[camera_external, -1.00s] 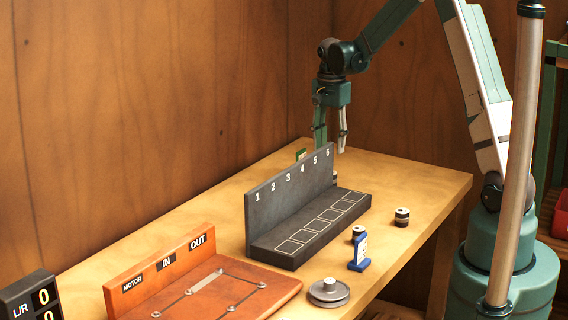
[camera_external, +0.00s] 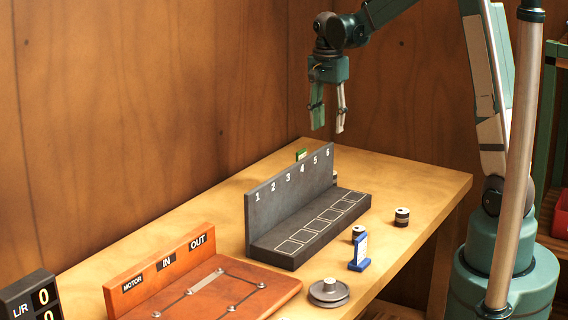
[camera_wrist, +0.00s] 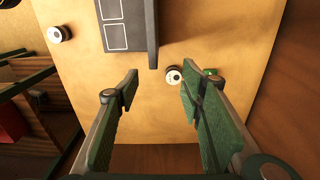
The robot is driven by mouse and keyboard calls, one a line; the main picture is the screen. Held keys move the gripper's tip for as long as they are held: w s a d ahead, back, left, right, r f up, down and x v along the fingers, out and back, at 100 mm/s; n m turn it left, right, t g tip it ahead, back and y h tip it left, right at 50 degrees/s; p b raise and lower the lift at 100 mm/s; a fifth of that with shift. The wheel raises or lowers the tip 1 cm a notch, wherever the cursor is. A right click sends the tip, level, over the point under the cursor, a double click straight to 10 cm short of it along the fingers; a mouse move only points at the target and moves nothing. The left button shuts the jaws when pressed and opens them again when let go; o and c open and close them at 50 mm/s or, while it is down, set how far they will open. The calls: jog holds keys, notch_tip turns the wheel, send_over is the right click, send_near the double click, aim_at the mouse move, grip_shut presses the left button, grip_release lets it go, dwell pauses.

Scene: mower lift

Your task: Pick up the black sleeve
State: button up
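Several small black cylinders with pale tops, like sleeves, stand on the table; I cannot tell which one the task means. One (camera_external: 402,217) stands right of the numbered rack and shows at the upper left of the wrist view (camera_wrist: 57,34). My gripper (camera_external: 327,126) is open and empty, above the table's far end. Its green fingers are well apart in the wrist view (camera_wrist: 158,86).
The dark rack (camera_external: 285,250), numbered 1 to 6, has empty outlined squares and a tall back wall. A small green item (camera_external: 301,153) lies near its far end. A blue stand (camera_external: 359,255), a grey disc (camera_external: 328,292) and an orange board (camera_external: 240,292) are nearer.

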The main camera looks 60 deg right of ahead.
jog(key=s+a+b, duration=0.1)
jog(key=s+a, duration=0.7)
jog(key=a, duration=0.4)
jog(key=h+b, duration=0.1)
jog(key=b, duration=0.1)
send_over(356, 226)
jog(key=shift+f, duration=1.75)
jog(key=shift+n, duration=0.3)
jog(key=f, duration=0.9)
jog(key=shift+a+f, duration=0.35)
jog(key=shift+f, duration=0.05)
jog(key=shift+f, duration=0.1)
jog(key=shift+d+f, duration=0.15)
jog(key=shift+f, duration=1.05)
jog(key=shift+f, duration=0.1)
jog(key=shift+d+f+b, duration=0.15)
jog(key=shift+f+b, duration=0.25)
jog(key=shift+f, duration=0.85)
jog(key=shift+d+f+b, duration=0.15)
jog(key=shift+f+b, duration=0.25)
jog(key=shift+f, duration=0.8)
